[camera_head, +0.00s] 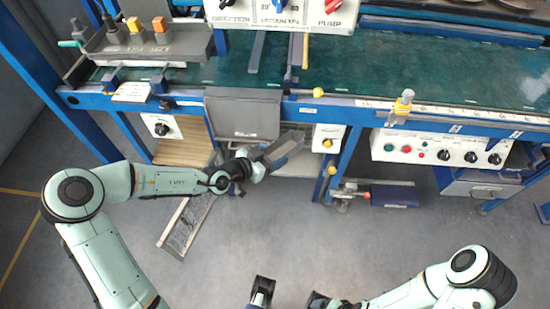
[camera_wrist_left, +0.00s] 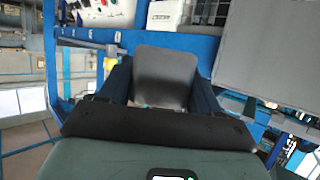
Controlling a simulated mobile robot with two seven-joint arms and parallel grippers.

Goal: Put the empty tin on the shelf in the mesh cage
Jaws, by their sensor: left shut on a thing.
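My left gripper (camera_head: 262,163) is in front of the blue machine, below a grey panel. It is shut on a grey, flat-sided tin (camera_head: 284,150), which sticks out up and to the right. In the left wrist view, the tin (camera_wrist_left: 166,75) is a smooth grey face between the two dark blue fingers (camera_wrist_left: 160,92). A mesh panel (camera_head: 187,226), perhaps part of the mesh cage, slants down to the floor left of the gripper. A pale shelf-like surface (camera_head: 298,165) shows partly behind the gripper. The cage inside is hidden. My right gripper is partly cut off at the bottom edge.
The grey panel (camera_head: 242,112) hangs from the machine's front edge just above my left gripper. A control box (camera_head: 440,150) and a blue leg (camera_head: 345,165) stand to the right. A low blue-and-grey unit (camera_head: 385,195) is near the floor. The floor in front is clear.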

